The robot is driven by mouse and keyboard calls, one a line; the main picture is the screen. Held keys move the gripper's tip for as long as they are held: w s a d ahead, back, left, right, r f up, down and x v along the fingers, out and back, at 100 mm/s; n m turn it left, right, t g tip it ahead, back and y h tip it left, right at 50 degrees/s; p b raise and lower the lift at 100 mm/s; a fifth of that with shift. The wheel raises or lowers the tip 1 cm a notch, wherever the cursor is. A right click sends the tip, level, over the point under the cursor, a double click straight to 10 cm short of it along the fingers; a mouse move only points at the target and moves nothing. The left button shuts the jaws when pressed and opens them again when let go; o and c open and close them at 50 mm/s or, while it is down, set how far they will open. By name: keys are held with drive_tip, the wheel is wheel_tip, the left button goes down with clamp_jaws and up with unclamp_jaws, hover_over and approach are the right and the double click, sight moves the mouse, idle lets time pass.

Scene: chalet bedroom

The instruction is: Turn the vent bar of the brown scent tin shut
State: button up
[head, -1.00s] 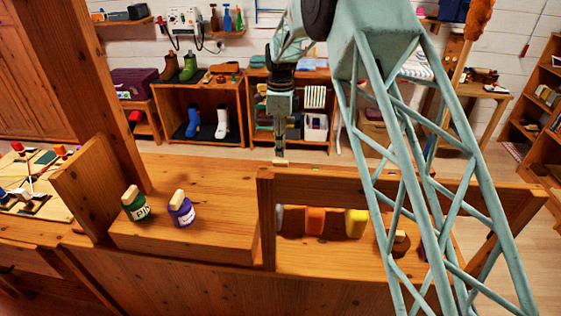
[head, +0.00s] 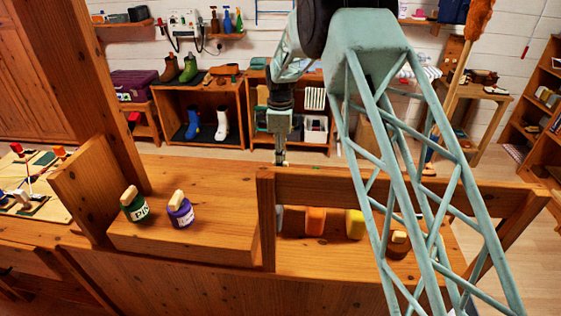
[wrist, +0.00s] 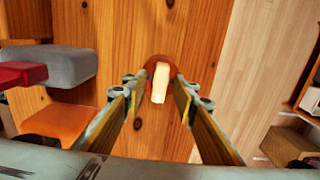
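In the wrist view a round reddish-brown tin (wrist: 177,67) stands on the wooden surface with a cream bar (wrist: 160,82) across its top. The bar runs nearly up and down in the picture. My gripper (wrist: 158,90) is open, with one finger on each side of the bar and no clear contact. In the head view my gripper (head: 281,158) hangs just behind the wooden rail, and the tin below it is hidden. Another brown tin with a tan bar (head: 399,244) shows partly behind my lattice arm; I cannot tell which is the scent tin.
A grey block (wrist: 75,66) and an orange block (wrist: 62,125) lie left of the tin in the wrist view. The wooden rail (head: 340,188) stands in front of my gripper. Green (head: 134,208) and purple (head: 181,212) jars stand on the bench at left.

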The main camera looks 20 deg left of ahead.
drive_tip(key=c, duration=0.8)
drive_tip(key=shift+n+p, duration=0.3)
drive_tip(key=shift+n, duration=0.3)
drive_tip(key=shift+n+p, duration=0.55)
drive_tip(key=shift+n, duration=0.65)
drive_tip(key=n+p, duration=0.1)
drive_tip(key=n, duration=0.3)
drive_tip(key=shift+r+n, duration=0.1)
drive_tip(key=shift+n, duration=0.2)
drive_tip(key=n+p, duration=0.1)
drive_tip(key=n, duration=0.4)
drive_tip(key=shift+n+p, duration=0.55)
drive_tip(key=shift+n, duration=1.85)
drive_tip(key=o, duration=0.8)
